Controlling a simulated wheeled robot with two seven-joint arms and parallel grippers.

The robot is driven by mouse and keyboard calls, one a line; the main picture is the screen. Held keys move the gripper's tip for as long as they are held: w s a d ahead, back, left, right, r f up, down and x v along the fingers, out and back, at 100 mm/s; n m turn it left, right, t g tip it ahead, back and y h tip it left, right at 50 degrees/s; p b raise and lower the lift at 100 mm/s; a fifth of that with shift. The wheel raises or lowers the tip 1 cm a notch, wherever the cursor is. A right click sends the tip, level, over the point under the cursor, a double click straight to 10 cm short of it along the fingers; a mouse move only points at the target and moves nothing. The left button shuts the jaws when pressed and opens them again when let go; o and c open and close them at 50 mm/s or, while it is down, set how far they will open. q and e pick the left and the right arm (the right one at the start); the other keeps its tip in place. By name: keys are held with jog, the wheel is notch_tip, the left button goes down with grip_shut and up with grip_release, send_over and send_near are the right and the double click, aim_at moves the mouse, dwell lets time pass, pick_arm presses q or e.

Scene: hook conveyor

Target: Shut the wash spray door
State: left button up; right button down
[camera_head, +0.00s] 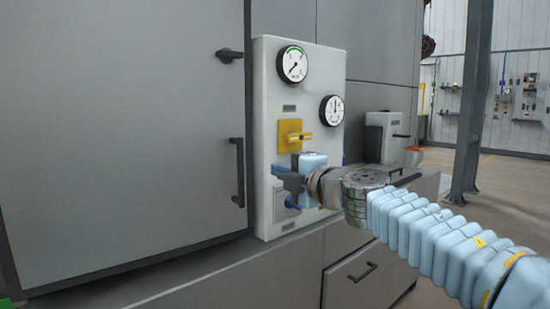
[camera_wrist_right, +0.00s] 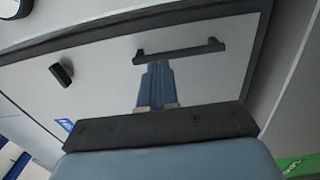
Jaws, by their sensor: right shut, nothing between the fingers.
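The wash spray door (camera_head: 125,130) is the large flat grey door at the left in the head view. It has a black bar handle (camera_head: 238,172) and a black latch knob (camera_head: 229,55) along its right side. It looks closed or nearly closed against its frame; I cannot tell whether it is latched. My right gripper (camera_head: 283,172) is shut and empty, in front of the gauge panel and right of the handle, apart from it. The right wrist view shows the door (camera_wrist_right: 215,75), its handle (camera_wrist_right: 180,50) and knob (camera_wrist_right: 62,73). My left gripper is out of view.
A pale panel (camera_head: 265,90) right of the door carries two gauges, a yellow switch (camera_head: 294,136) and lower controls partly behind my gripper. A grey ledge (camera_head: 215,265) runs below. A small grey box (camera_head: 383,138) stands farther right. Open floor (camera_head: 510,195) lies beyond.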

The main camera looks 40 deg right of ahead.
jog(key=w, duration=1.3)
jog(key=shift+w+p, duration=0.35)
jog(key=shift+p, duration=0.1)
